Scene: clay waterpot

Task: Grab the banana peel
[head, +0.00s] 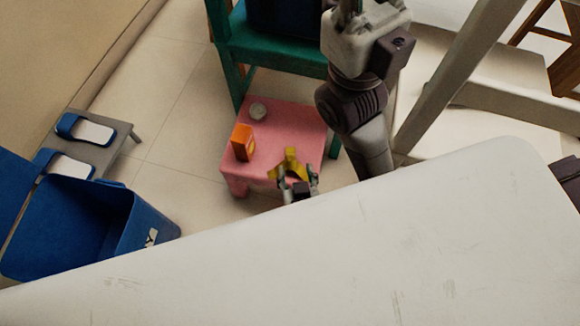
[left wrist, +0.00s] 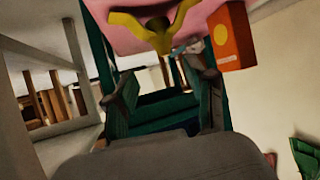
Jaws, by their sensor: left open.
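The yellow banana peel (head: 290,164) lies spread on the pink stool (head: 283,117), near its front edge. It also shows at the top of the left wrist view (left wrist: 152,30), with arms splayed on the pink top (left wrist: 105,35). My left gripper (head: 300,184) is open, just in front of the peel in the head view, and partly covers its near end. In the left wrist view its two fingers (left wrist: 163,78) stand apart with the peel beyond them; no grip shows. My right gripper (head: 350,8) is cut off by the top edge of the head view.
An orange box (head: 242,142) and a small round grey can (head: 258,111) also stand on the stool. A teal chair (head: 265,50) is behind it. An open blue bin (head: 150,222) and a grey bench (head: 117,132) with blue-and-white slippers are at left. Floor between is clear.

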